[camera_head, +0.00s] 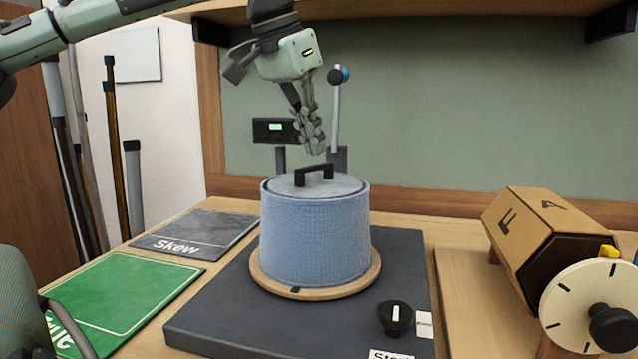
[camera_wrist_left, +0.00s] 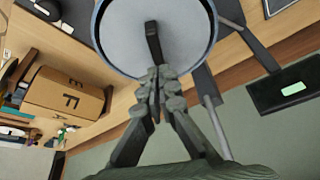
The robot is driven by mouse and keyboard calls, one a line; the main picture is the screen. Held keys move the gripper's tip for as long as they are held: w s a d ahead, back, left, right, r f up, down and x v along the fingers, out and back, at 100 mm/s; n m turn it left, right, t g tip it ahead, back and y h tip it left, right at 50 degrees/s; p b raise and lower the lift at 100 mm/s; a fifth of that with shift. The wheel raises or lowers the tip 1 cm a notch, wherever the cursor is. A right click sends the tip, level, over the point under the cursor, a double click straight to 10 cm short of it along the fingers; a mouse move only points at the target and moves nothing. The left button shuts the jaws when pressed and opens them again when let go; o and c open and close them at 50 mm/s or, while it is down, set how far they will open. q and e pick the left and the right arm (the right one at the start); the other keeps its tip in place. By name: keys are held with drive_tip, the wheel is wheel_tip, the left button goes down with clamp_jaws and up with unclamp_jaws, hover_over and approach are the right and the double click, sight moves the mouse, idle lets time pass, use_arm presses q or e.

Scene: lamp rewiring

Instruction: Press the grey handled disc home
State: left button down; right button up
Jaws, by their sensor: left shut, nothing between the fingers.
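The grey disc (camera_head: 338,187) with a black bar handle (camera_head: 314,175) sits in the top of a blue fabric-covered drum (camera_head: 315,235). Its surface lies close to the drum's rim; I cannot tell how far down it is seated. In the left wrist view the disc (camera_wrist_left: 125,40) fills the ring of the drum, with the handle (camera_wrist_left: 153,42) pointing toward my fingers. My left gripper (camera_head: 318,148) is shut and empty, pointing down just above and behind the handle. It also shows in the left wrist view (camera_wrist_left: 155,75). My right gripper is not in view.
The drum stands on a round wooden base (camera_head: 262,283) on a dark plate with a black knob (camera_head: 396,318). A green mat (camera_head: 120,290) and a grey mat (camera_head: 195,232) lie left, a lettered wooden prism (camera_head: 545,225) right.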

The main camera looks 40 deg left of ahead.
sight(313, 166)
use_arm(q)
drive_tip(key=shift+f, duration=1)
idle(0.9)
drive_tip(key=shift+r+p, duration=0.3)
drive_tip(key=shift+r, duration=3.35)
